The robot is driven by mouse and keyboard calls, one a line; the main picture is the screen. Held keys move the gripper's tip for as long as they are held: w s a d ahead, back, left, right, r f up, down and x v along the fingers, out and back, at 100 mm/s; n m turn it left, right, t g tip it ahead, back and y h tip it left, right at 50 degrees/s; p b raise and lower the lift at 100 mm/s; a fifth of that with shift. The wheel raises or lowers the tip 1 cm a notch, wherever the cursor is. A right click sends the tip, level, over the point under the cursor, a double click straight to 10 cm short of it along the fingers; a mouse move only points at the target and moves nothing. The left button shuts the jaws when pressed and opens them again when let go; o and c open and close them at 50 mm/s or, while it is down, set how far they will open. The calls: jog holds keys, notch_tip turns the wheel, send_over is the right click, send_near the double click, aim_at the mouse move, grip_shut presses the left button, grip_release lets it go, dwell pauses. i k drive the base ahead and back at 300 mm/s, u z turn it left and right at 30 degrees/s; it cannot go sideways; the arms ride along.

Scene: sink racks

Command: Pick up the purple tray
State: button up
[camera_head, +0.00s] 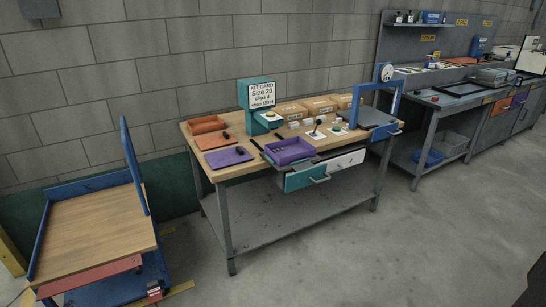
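The purple tray (295,158) is a shallow open box with raised walls. My gripper does not show in this view.
An open teal drawer (306,177) juts out below. A cart (95,230) stands left; floor in front is clear.

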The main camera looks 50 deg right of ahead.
aim_at(283, 152)
jog(key=u, duration=0.1)
jog(key=i, duration=1)
jog(key=u, duration=0.1)
jog(key=k, duration=0.95)
jog(key=z, duration=0.15)
jog(key=i, duration=0.55)
jog(key=u, duration=0.05)
